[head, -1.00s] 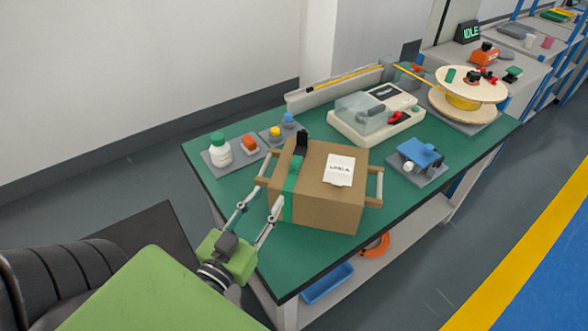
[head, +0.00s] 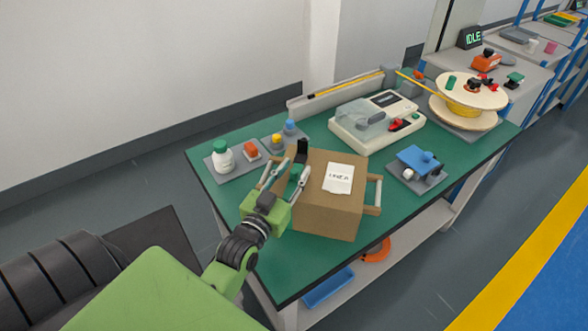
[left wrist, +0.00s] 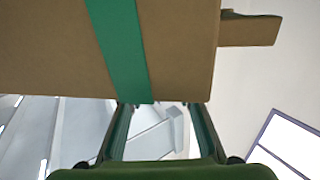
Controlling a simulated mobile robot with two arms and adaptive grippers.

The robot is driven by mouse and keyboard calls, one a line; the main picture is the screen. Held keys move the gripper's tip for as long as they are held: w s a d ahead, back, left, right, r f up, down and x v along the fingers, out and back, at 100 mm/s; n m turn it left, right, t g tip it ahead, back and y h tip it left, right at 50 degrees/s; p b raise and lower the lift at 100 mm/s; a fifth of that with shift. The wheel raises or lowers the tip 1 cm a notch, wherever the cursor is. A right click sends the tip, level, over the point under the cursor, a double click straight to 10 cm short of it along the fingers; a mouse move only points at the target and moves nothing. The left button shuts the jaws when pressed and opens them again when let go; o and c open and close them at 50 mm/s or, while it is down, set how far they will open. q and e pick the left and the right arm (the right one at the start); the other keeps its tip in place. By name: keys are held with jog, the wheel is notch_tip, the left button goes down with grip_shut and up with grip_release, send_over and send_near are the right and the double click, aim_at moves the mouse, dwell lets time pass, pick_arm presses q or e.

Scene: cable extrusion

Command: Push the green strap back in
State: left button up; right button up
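A brown cardboard box (head: 327,210) with wooden side handles stands on the green-topped bench. The green strap (left wrist: 122,50) runs over a box face in the left wrist view. In the head view my left arm hides most of it; a small green part (head: 297,169) shows at the box's left top edge beside a black upright piece (head: 302,150). My left gripper (head: 290,172) is at the box's left side, fingers apart with nothing seen between them. In the left wrist view the fingers (left wrist: 160,108) lie just below the strap's visible end; contact cannot be told. My right gripper is out of view.
A white label (head: 339,178) lies on the box top. A tray with a white bottle (head: 222,157) stands at the back left. A machine with a clear cover (head: 363,115) stands behind the box. A blue device (head: 418,158) is to the right.

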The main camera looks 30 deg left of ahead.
pick_arm(q)
jog(key=shift+w, duration=0.2)
grip_shut()
jog(key=shift+w+a+r+p, duration=0.2)
jog(key=shift+w+p, duration=0.15)
jog(key=shift+w, duration=0.3)
jog(key=shift+w+a+f, duration=0.2)
jog(key=shift+w, duration=0.2)
grip_release()
jog(key=shift+d, duration=0.15)
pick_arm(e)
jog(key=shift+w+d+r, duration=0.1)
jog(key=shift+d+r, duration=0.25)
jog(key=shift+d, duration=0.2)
